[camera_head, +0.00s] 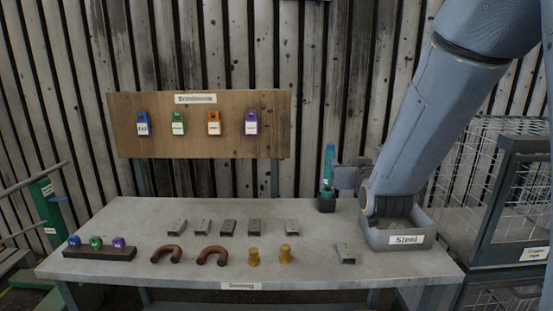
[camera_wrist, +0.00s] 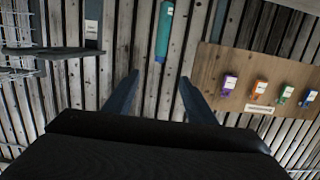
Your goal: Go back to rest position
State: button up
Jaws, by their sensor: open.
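My arm (camera_head: 428,120) comes down from the upper right in the head view, and its wrist is over the grey bin labelled "Steel" (camera_head: 372,239). Beyond the fingers, that view shows the plank wall and a teal bottle-like object (camera_wrist: 165,32). In the head view the teal object (camera_head: 328,168) stands in a dark holder at the table's back, just left of my wrist.
A wooden board (camera_head: 195,145) with coloured tags stands behind. A wire cage (camera_head: 480,170) is at right.

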jog(key=s+f+g+b, duration=0.1)
jog(key=s+f+g, duration=0.2)
jog(key=f, duration=0.3)
jog(key=s+f+g+b, duration=0.2)
jog(key=s+f, duration=0.2)
jog(key=f, duration=0.2)
jog(key=s+f+g+b, duration=0.2)
jog(key=s+f+g, duration=0.1)
jog(key=f, duration=0.3)
jog(key=shift+s+f+g, duration=0.3)
jog(key=shift+s+f, duration=0.05)
jog(key=s+f+g+b, duration=0.2)
jog(key=s+f+g, duration=0.1)
jog(key=s, duration=0.5)
jog(key=s+f+g+b, duration=0.2)
jog(key=s+f+g, duration=0.2)
jog(key=s, duration=0.5)
jog(key=shift+s+f+g, duration=0.2)
jog(key=shift+f+g, duration=0.1)
jog(key=shift+f, duration=0.2)
jog(key=shift+a, duration=0.1)
